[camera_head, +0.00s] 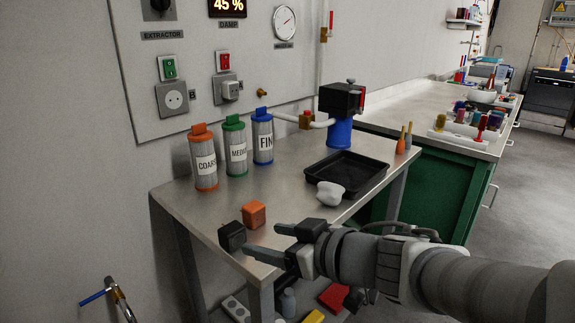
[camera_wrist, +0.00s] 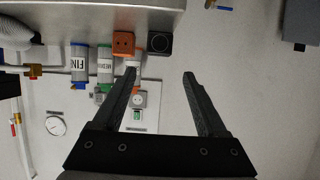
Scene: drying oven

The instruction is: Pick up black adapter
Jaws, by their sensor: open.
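The black adapter (camera_head: 232,236) is a small dark cube at the near left corner of the metal table. It also shows in the wrist view (camera_wrist: 159,42), between and beyond my fingertips. My gripper (camera_head: 262,239) is open and empty, just to the right of the black adapter, with its fingers pointing at it. In the wrist view my gripper's two fingers (camera_wrist: 160,73) are spread apart. An orange adapter (camera_head: 253,214) of similar shape sits close behind the black one; in the wrist view it is beside it on the left (camera_wrist: 123,44).
The metal table (camera_head: 190,210) holds orange, green and blue canisters (camera_head: 236,150) at the wall. A black tray (camera_head: 347,168), a white lump (camera_head: 330,193) and a black device on a blue base (camera_head: 341,131) stand to the right. Sockets and switches are on the wall panel.

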